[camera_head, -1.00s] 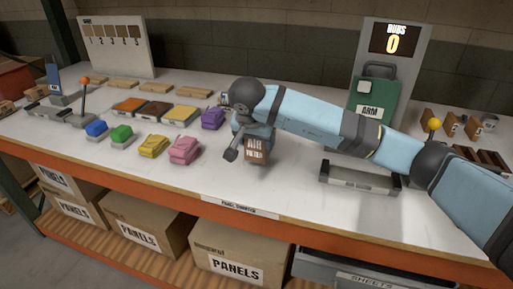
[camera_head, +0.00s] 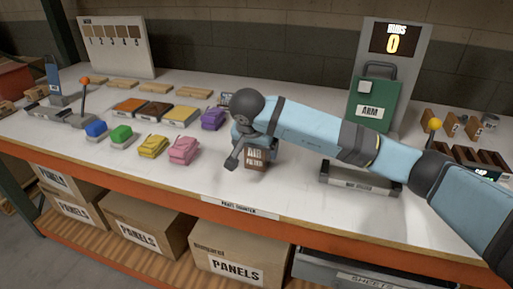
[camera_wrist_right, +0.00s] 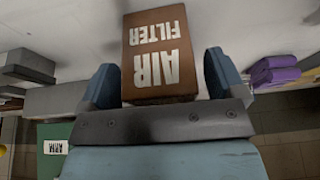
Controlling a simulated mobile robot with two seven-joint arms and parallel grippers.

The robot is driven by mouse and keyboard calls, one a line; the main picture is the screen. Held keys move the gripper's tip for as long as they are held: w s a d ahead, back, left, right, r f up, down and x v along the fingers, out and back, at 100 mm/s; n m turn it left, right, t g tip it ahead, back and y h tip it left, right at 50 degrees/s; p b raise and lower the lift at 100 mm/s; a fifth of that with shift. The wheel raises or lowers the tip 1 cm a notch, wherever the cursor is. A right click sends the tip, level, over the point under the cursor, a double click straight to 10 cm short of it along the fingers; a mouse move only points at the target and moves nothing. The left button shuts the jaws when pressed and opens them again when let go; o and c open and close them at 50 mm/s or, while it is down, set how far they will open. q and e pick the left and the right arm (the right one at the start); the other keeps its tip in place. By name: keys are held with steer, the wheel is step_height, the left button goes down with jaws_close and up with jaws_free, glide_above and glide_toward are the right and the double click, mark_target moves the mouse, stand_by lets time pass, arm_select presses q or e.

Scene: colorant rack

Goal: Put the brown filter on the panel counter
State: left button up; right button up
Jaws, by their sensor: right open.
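The brown filter (camera_head: 255,158), a box lettered AIR FILTER, appears to rest on the white panel counter (camera_head: 215,180), behind the front PANEL COUNTER label. My right gripper (camera_head: 247,152) is at the filter, its arm reaching in from the right. In the right wrist view the filter (camera_wrist_right: 155,48) lies between the two blue fingers of the open gripper (camera_wrist_right: 162,78), with narrow gaps beside it. The gripper partly hides the filter in the head view. My left gripper is not in view.
A purple item (camera_head: 213,118) and a pink item (camera_head: 184,150) stand left of the filter. The counter in front of the filter is clear.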

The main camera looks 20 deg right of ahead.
steer(key=v, duration=1.2)
steer(key=shift+p, duration=0.4)
